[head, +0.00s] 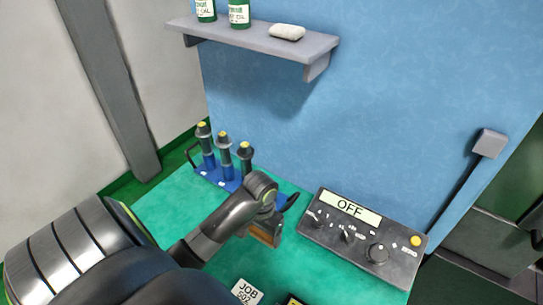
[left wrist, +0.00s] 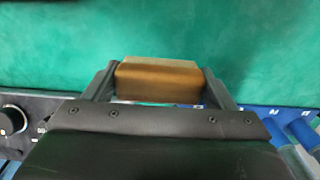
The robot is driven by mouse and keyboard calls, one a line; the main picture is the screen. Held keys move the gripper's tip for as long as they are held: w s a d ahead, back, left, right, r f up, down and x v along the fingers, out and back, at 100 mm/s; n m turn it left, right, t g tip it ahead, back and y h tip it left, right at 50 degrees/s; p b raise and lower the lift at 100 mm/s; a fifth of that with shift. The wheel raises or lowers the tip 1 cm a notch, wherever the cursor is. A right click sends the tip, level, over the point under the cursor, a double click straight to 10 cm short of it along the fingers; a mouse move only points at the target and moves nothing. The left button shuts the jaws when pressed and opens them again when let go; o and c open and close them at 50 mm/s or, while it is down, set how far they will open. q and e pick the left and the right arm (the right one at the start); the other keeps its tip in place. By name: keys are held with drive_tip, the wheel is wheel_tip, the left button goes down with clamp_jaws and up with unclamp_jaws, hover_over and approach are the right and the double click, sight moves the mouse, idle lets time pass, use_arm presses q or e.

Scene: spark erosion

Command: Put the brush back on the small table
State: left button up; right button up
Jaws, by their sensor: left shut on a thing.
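My left gripper (head: 266,228) is over the green tabletop (head: 180,215), between a blue rack and a control box. It is shut on the brush, a brown wooden block (head: 264,238) that shows partly below my wrist. In the left wrist view the brush (left wrist: 158,82) lies crosswise between the two fingers, with a pale strip along its far edge. Green surface shows beyond it; I cannot tell whether the brush touches it. My right gripper is not in view.
The blue rack (head: 222,178) holds several dark holders with yellow tops. The control box (head: 372,240) reads OFF. Bare green surface lies left of the rack.

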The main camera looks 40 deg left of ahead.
use_arm(q)
hover_over(263, 256)
wheel_tip(263, 256, down, 5)
drive_tip(key=shift+r+p, duration=0.1)
drive_tip(key=shift+p, duration=0.3)
drive_tip(key=shift+f+p, duration=0.4)
drive_tip(key=shift+f, duration=2.1)
drive_tip(key=o, duration=0.9)
drive_tip(key=shift+f, duration=0.15)
drive_tip(key=shift+o, duration=0.2)
